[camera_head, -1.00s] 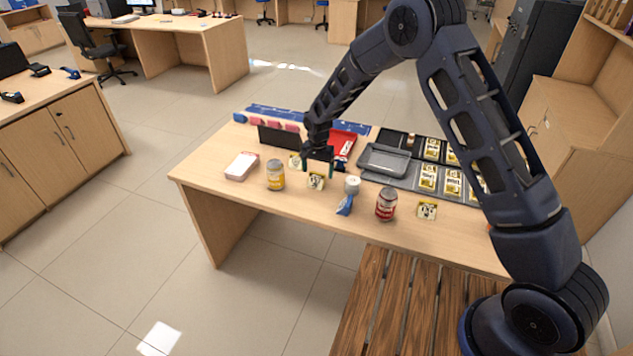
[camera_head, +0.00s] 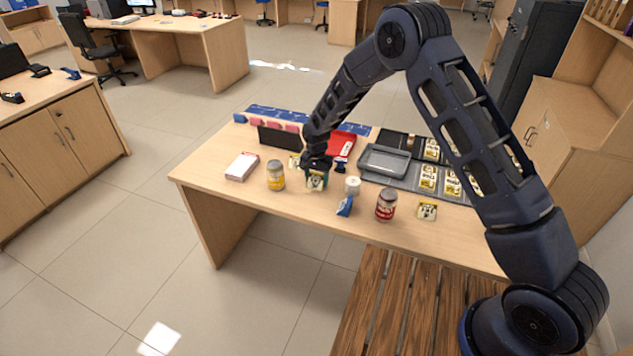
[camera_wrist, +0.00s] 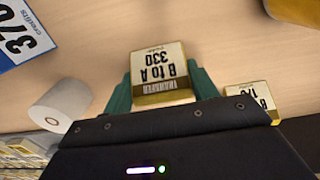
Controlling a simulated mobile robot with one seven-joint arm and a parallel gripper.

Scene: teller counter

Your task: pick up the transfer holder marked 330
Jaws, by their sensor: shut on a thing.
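The transfer holder marked 330 (camera_wrist: 160,75) is a small cream and gold block reading "B to A 330" in the wrist view. It sits between the two green fingers of my gripper (camera_wrist: 161,88), which are shut on its sides. In the head view my gripper (camera_head: 316,184) is low over the counter, with the holder (camera_head: 316,180) between its fingers. I cannot tell whether the holder still touches the counter. Another holder, marked 170 (camera_wrist: 252,101), lies just right of my gripper in the wrist view.
A white roll (camera_wrist: 61,105) and a blue-white credits packet (camera_wrist: 22,38) lie left in the wrist view. A yellow jar (camera_head: 275,176) and a red-brown jar (camera_head: 386,204) stand on the counter (camera_head: 225,194). A grey tray (camera_head: 384,160) and red tray lie behind.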

